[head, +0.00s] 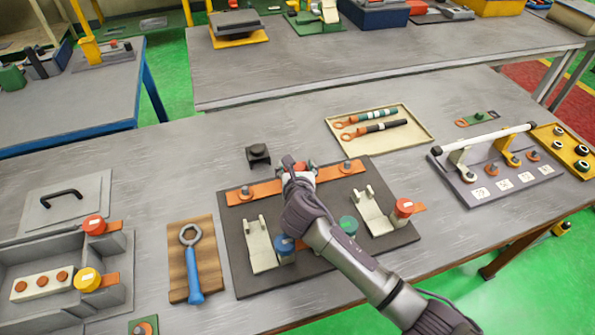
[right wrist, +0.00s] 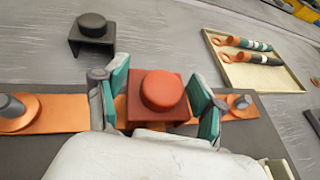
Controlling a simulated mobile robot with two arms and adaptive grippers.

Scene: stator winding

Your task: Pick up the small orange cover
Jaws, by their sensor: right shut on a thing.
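The small orange cover (right wrist: 160,97), a square block with a round knob on top, sits between the teal finger pads of my right gripper (right wrist: 161,100). The gripper is shut on it from both sides. In the head view my right gripper (head: 298,172) is over the orange bar (head: 266,189) at the back of the dark board, and hides most of the cover. The bar also shows in the right wrist view (right wrist: 66,112), on both sides of the cover. I cannot tell whether the cover touches the bar. My left gripper is not in view.
A black cover (head: 258,155) of similar shape stands just behind the board (head: 245,280). A cream tray (head: 415,142) with two tools is at the back right. A blue-handled wrench (head: 192,270) lies on a wooden block at the left.

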